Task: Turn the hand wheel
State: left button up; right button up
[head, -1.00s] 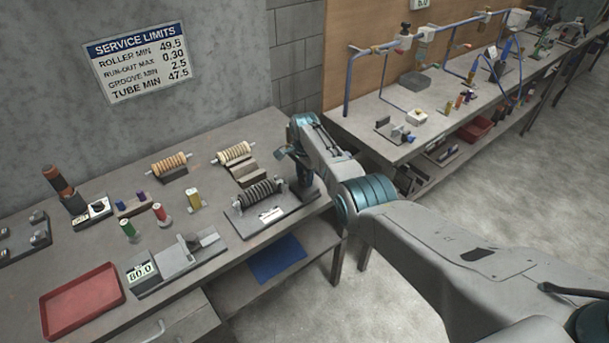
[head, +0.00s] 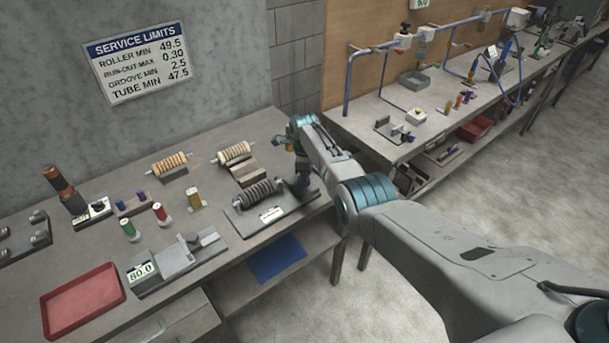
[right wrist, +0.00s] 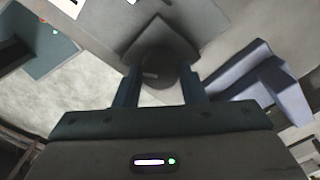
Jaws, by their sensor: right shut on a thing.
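The mesh tube fixture (head: 272,214) stands near the right end of the grey bench, with a dark ribbed roller (head: 260,193) across it. My right gripper (head: 301,182) is at the right end of this roller. In the right wrist view, my right gripper (right wrist: 160,92) has one finger on each side of a dark round knob-like part (right wrist: 158,68), which I take for the hand wheel, and is shut on it. In the head view the wheel is mostly hidden by my gripper and wrist. My left gripper is not in view.
A gauge reading 80.0 (head: 141,272) and a red tray (head: 82,299) lie at the left front. A second bench with blue pipes (head: 347,83) stands at the right, beyond a gap.

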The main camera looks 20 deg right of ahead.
jog(key=shift+w+r, duration=0.1)
jog(key=shift+r, duration=0.05)
dwell(0.4)
jog(key=o, duration=1)
jog(key=shift+r, duration=0.35)
notch_tip(320, 180, up, 10)
jog(key=b, duration=0.2)
